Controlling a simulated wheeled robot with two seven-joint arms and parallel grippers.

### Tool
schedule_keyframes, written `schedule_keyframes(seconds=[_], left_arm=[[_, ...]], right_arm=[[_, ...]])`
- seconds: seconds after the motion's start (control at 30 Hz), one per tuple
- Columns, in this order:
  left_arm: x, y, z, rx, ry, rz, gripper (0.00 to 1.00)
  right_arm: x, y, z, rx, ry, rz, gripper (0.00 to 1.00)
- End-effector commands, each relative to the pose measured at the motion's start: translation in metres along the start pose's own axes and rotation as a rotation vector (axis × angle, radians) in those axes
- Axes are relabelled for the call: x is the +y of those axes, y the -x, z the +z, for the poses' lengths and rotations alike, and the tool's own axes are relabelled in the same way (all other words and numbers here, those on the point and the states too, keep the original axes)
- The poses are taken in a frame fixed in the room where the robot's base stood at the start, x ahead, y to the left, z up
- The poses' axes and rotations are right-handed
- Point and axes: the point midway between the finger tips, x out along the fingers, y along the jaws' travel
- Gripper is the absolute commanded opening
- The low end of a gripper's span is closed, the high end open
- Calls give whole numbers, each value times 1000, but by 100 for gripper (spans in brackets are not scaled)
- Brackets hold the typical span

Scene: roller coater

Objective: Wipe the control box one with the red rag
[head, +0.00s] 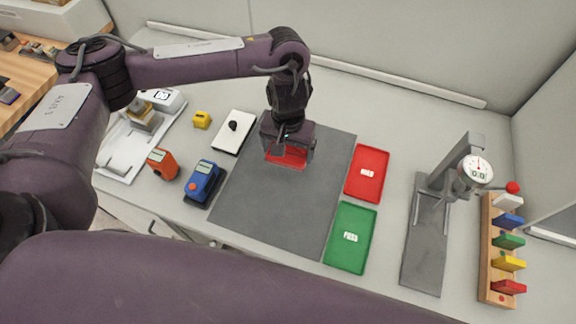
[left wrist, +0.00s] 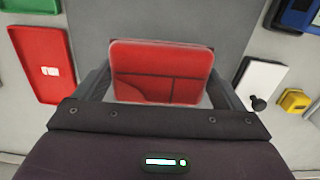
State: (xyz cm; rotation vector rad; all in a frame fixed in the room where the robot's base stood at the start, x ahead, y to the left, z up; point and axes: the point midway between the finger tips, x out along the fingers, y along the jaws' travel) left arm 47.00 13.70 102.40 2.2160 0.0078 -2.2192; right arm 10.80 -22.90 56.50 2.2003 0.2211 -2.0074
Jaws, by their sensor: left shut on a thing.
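My left gripper (head: 288,146) is over the upper part of the dark grey mat, shut on a red rectangular piece (head: 286,156), apparently the red rag. In the left wrist view the red piece (left wrist: 160,72) has rounded corners and dark seam lines, and sits between the two fingers. Whether it touches the mat I cannot tell. No label shows which thing is control box one. A white plate with a black knob (head: 242,118), a blue device (head: 203,181) and an orange device (head: 162,163) stand left of the gripper. My right gripper is not in view.
The dark grey mat (head: 280,205) is mostly bare. Right of it lie a red tray (head: 367,186) and a green tray (head: 350,257), then a gauge stand (head: 424,250) and a wooden rack (head: 486,245) of coloured blocks. A small yellow thing (head: 202,120) and a white machine (head: 113,160) are at left.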

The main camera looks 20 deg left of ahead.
Motion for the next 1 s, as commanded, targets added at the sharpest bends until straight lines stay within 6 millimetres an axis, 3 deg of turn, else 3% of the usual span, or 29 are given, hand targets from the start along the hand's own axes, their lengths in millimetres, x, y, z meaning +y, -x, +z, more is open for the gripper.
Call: schedule_keyframes(seconds=[0.03,0.1,0.33,0.5,0.6,1.0], left_arm=[[1,-16,2,-6,2,2,72],[1,-28,1,-4,1,2,72],[1,-48,0,-1,0,1,72],[1,-77,1,-4,1,2,72],[1,-79,1,-3,1,2,72],[0,-86,0,0,-1,0,72]], right_arm=[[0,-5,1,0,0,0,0],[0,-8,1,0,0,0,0],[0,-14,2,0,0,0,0],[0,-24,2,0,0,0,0],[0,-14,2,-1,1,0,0],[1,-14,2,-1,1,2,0]])
